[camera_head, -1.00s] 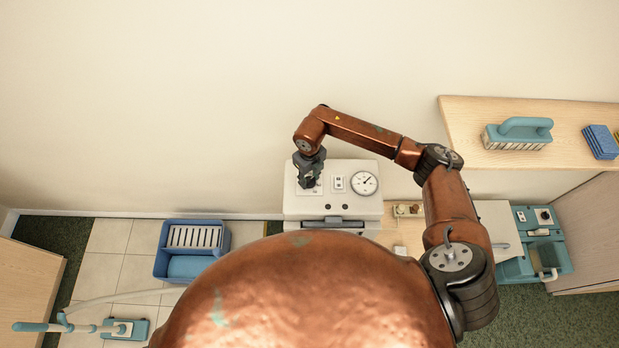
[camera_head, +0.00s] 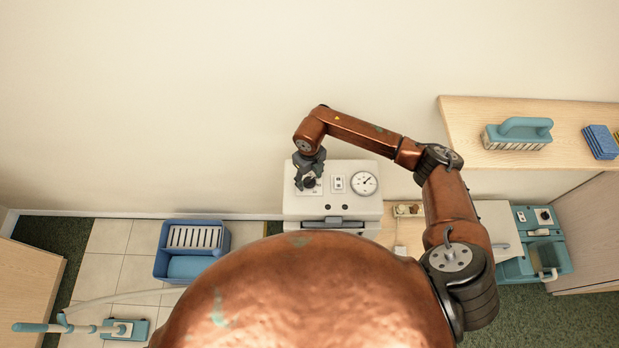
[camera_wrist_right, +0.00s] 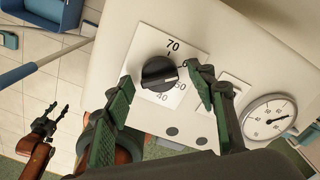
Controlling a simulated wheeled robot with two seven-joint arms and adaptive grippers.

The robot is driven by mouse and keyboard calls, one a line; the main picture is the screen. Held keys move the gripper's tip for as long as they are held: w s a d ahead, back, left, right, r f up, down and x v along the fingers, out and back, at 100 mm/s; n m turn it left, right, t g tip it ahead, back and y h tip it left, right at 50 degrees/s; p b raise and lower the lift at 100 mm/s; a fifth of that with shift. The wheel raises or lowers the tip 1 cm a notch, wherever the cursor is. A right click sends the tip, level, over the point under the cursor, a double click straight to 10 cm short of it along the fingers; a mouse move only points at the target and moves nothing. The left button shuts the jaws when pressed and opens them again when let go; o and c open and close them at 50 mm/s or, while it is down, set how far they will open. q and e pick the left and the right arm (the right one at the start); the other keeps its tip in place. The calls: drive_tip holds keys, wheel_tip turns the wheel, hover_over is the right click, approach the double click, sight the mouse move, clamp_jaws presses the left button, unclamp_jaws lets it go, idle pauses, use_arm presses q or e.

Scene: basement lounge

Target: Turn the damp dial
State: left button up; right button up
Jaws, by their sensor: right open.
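The damp dial (camera_wrist_right: 159,73) is a round black knob on a white plate with numbers including 70, 50 and 40. Its pale mark points right, near the 50 side. It sits on the top of a white machine (camera_head: 360,208). My right gripper (camera_wrist_right: 160,84) is open, its green-padded fingers spread on either side of the dial, with visible gaps. In the head view the right gripper (camera_head: 309,176) is over the dial and partly covers it. My left gripper (camera_wrist_right: 52,115) shows small at the lower left of the wrist view, fingers apart and empty.
A round gauge (camera_head: 364,183) and a small switch (camera_head: 338,183) are right of the dial. A shelf with a blue-handled brush (camera_head: 517,133) is at the right. A blue bin (camera_head: 160,262) stands on the floor at left. The wall is close behind the machine.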

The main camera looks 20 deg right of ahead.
sight(310, 180)
wheel_tip(310, 180, up, 12)
idle(0.5)
idle(0.5)
